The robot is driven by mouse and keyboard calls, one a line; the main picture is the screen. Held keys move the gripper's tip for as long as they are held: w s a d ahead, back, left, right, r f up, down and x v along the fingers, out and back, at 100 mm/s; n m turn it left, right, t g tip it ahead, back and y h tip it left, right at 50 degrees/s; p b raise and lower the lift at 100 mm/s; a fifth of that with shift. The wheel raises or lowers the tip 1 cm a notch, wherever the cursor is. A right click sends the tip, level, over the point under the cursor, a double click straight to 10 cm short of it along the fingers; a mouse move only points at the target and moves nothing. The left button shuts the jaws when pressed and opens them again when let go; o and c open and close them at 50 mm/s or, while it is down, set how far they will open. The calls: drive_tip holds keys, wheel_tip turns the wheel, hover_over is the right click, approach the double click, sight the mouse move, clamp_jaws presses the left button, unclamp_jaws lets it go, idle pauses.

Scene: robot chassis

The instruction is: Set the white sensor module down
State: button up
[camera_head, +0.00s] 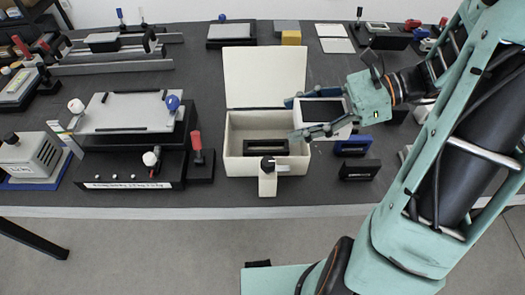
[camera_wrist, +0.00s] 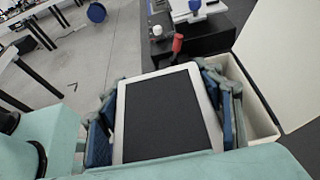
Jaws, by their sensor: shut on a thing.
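The white sensor module (camera_head: 322,110), a flat white frame around a dark panel, is between the fingers of my gripper (camera_head: 297,118). My gripper is shut on it. The module also fills the middle of the wrist view (camera_wrist: 168,115), with a blue-padded finger along each side. In the head view it is at the right side of the open white box (camera_head: 236,162), near the rim. Whether it touches the box or anything beneath is hidden.
The box's lid (camera_head: 265,75) stands upright behind it. A dark module (camera_head: 267,147) lies inside the box. Blue (camera_head: 352,146) and black (camera_head: 359,170) blocks sit to the right. A black fixture (camera_head: 130,165) stands left.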

drive_tip(key=shift+w+a+f+b, duration=0.35)
drive_tip(key=shift+w+a+f, duration=1.05)
drive_tip(key=shift+a+f, duration=0.6)
drive_tip(key=shift+w+a+f+b, duration=0.3)
drive_tip(key=shift+w+a+f, duration=1.25)
drive_tip(key=shift+f, duration=0.7)
drive_tip(key=shift+w+a+f+b, duration=0.35)
drive_tip(key=shift+w+a+f, duration=0.9)
drive_tip(key=shift+a+f, duration=0.8)
drive_tip(key=shift+d+f, duration=0.1)
drive_tip(key=shift+f, duration=0.05)
drive_tip(key=shift+f+b, duration=0.35)
drive_tip(key=shift+f, duration=0.25)
drive_tip(key=o, duration=1.5)
